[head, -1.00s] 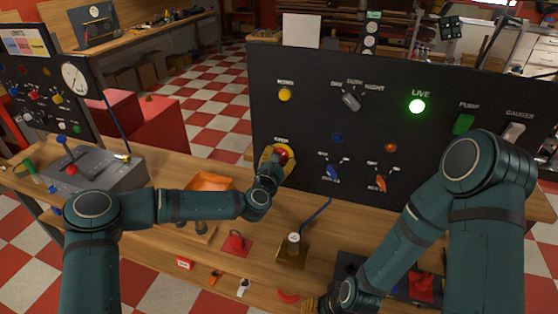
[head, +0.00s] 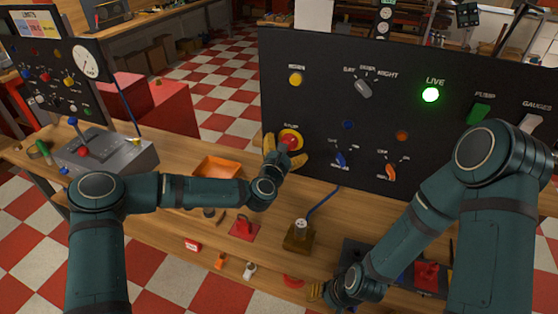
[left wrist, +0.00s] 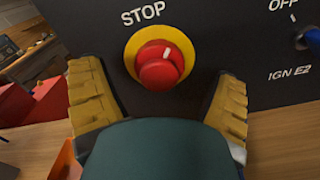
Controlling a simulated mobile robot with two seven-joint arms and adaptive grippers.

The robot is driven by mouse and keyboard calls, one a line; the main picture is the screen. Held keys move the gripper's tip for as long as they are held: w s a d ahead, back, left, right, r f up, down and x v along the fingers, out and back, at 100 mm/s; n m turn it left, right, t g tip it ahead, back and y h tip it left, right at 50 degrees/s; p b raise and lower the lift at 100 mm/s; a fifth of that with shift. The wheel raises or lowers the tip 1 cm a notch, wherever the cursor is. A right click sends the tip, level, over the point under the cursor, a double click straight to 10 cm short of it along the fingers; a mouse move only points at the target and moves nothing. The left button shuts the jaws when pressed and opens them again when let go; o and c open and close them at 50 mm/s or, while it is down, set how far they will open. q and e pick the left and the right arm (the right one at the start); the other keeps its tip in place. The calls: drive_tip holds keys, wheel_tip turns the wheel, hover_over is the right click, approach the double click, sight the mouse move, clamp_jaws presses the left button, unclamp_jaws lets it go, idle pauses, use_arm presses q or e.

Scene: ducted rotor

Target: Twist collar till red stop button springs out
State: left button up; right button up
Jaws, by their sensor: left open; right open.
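The red stop button (left wrist: 160,67) sits on a yellow disc (left wrist: 140,38) under the word STOP on the dark panel. In the head view the yellow disc (head: 292,139) shows on the left part of the panel, with the red button (head: 289,145) partly in front of it. My left gripper (head: 287,150) is open before the button. In the left wrist view its two yellow fingers (left wrist: 160,92) stand left and right of the button, apart from it. The collar cannot be told apart from the button. My right gripper (head: 318,291) is low at the table's front edge, partly hidden by its arm.
The dark panel (head: 310,80) carries a lit green LIVE lamp (head: 430,95), a yellow button (head: 296,79) and several knobs. On the wooden table stand an orange tray (head: 217,167), a brass-coloured block (head: 299,237) and a red piece (head: 243,226).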

use_arm(q)
drive_tip(key=v, duration=1)
drive_tip(key=shift+s, duration=0.15)
drive_tip(key=s+d+f+m+g, duration=0.1)
drive_tip(key=s+f+m+g, duration=0.1)
drive_tip(key=s+f+m, duration=0.1)
drive_tip(key=s+d+f+m+g+h, duration=0.1)
drive_tip(key=s+d+f+m+g, duration=0.1)
drive_tip(key=f+m, duration=0.3)
drive_tip(key=s+d+f+m+g+h, duration=0.1)
drive_tip(key=s+f+m+g, duration=0.2)
drive_tip(key=s+f+m, duration=0.2)
drive_tip(key=shift+s+d+f+g+b, duration=0.15)
drive_tip(key=shift+f+g+b, duration=0.25)
drive_tip(key=shift+f, duration=0.4)
drive_tip(key=s+a+f+m+g+y, duration=0.2)
drive_tip(key=s+a+f+m+g, duration=0.1)
drive_tip(key=s+a+f+m, duration=0.2)
drive_tip(key=s+a+f+m+g+y, duration=0.1)
drive_tip(key=s+a+f+m+g, duration=0.3)
drive_tip(key=s, duration=0.5)
drive_tip(key=a+m, duration=0.2)
drive_tip(key=m, duration=0.1)
drive_tip(key=shift+f+m+y+b, duration=0.3)
drive_tip(key=shift+f+y, duration=0.1)
drive_tip(key=shift+d, duration=0.1)
